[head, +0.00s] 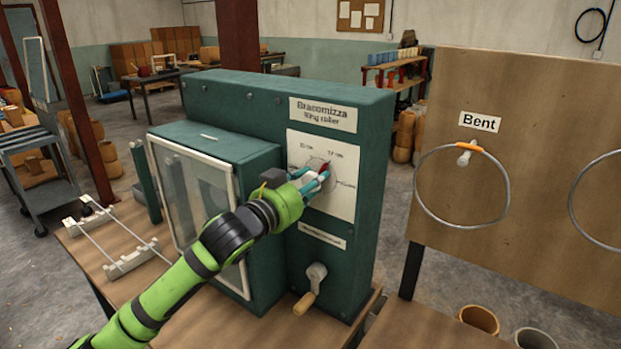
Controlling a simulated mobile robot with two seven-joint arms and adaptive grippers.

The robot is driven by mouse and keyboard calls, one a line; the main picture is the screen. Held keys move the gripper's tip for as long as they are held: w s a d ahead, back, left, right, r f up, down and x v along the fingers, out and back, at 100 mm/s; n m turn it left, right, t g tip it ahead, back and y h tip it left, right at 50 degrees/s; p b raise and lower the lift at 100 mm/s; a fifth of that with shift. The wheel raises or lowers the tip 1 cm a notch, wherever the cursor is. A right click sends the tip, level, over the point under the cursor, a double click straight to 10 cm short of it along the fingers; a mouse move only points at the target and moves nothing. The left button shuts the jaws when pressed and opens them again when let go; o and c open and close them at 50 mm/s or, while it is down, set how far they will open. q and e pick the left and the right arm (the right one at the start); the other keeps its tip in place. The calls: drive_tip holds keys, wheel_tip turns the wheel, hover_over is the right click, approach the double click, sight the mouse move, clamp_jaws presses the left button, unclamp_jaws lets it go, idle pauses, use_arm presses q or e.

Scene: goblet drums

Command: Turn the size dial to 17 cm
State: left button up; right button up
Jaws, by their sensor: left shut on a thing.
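The green ring roller machine (228,100) stands on a wooden bench, labelled "Bracomizza Ring roller". Its size dial (326,168) sits on a white panel (345,150) with markings around it; the print is too small to read surely. A red part shows at the dial, by my fingertips. My left gripper (318,181) is shut on the dial's knob, coming from the lower left and hiding much of it. Which marking the dial points at cannot be told. My right gripper is not in view.
A hand crank (310,290) sticks out below the dial panel. A clear-windowed guard box (200,200) is left of it, under my left arm. A board (545,130) marked "Bent" with hanging metal rings stands to the right. Rods on a rack (125,250) lie at the left.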

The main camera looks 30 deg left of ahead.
use_arm(q)
drive_tip(key=shift+f+m, duration=0.35)
drive_tip(key=shift+m, duration=0.05)
drive_tip(key=o, duration=1.1)
drive_tip(key=shift+o, duration=0.2)
drive_tip(key=shift+w+r, duration=0.1)
drive_tip(key=shift+r, duration=0.1)
drive_tip(key=s+a, duration=0.1)
drive_tip(key=s, duration=1.1)
drive_tip(key=shift+a, duration=0.4)
